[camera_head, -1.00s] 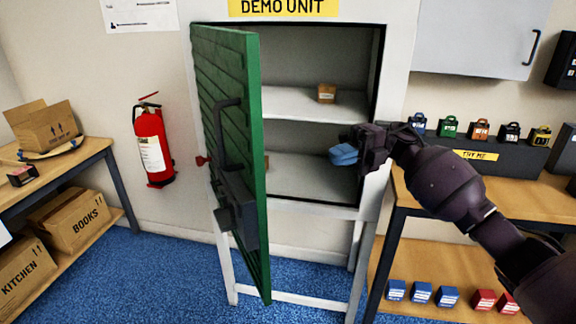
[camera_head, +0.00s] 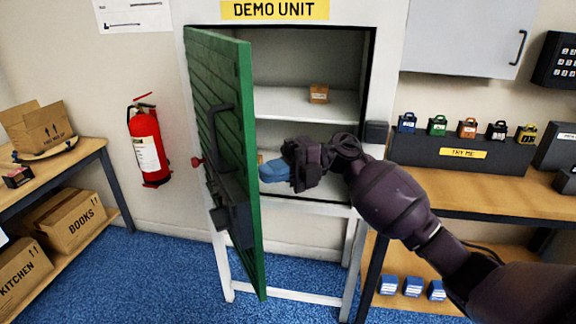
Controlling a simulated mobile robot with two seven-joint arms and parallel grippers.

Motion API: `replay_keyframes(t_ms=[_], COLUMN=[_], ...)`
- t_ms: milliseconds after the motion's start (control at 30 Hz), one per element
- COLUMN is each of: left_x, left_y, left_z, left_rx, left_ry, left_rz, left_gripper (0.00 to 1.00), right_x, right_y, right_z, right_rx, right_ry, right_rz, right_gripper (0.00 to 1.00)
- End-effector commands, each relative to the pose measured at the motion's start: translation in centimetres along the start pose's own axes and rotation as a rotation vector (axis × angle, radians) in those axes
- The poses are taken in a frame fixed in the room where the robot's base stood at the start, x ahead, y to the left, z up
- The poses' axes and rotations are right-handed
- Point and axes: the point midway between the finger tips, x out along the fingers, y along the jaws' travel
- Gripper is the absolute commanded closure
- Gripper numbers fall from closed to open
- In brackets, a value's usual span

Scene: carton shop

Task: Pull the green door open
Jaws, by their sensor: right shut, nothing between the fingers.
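The green door (camera_head: 228,130) of the demo unit (camera_head: 385,70) stands ajar, hinged at the left, with its free edge swung out toward me. A dark handle (camera_head: 221,130) and a dark lock box (camera_head: 234,205) are on its outer face. My right gripper (camera_head: 270,172) is shut, its blue fingertips in front of the cabinet opening, close to the inner side of the door's free edge. I cannot tell whether the fingertips touch the door. My left gripper is not in view.
Inside the cabinet, a small brown box (camera_head: 319,93) stands on a shelf (camera_head: 290,103). A red fire extinguisher (camera_head: 148,145) hangs on the wall at left. A workbench (camera_head: 480,190) with several padlocks stands at right, a carton shelf (camera_head: 75,165) at left.

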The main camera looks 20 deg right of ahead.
Motion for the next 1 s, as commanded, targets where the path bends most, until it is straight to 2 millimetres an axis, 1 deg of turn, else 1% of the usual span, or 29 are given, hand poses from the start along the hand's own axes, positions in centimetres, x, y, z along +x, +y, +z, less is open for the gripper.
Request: replay_keyframes(t_ms=[133, 467, 633, 767, 833, 967, 1000], left_x=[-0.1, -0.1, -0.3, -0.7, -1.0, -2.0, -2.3], left_y=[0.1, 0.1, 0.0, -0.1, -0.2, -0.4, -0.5], left_z=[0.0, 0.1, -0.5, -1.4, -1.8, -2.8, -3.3], left_rx=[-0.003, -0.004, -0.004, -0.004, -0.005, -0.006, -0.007], left_ry=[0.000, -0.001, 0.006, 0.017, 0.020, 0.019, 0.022], left_rz=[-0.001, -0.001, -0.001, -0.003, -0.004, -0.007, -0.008], left_gripper=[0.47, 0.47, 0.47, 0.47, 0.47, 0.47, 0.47], right_x=[0.5, 0.5, 1.3, 2.9, 4.3, 7.5, 8.7], right_y=[0.0, 0.0, 0.2, 0.4, 0.6, 0.8, 0.8], right_z=[0.0, 0.0, -0.1, -0.2, -0.2, -0.1, 0.0], right_rx=[0.000, 0.000, -0.001, -0.003, -0.005, -0.004, -0.004], right_ry=[-0.001, -0.001, -0.014, -0.042, -0.067, -0.127, -0.149], right_rz=[-0.001, -0.001, 0.000, 0.000, 0.000, 0.000, 0.002], right_gripper=[1.00, 1.00, 1.00, 1.00, 1.00, 1.00, 1.00])
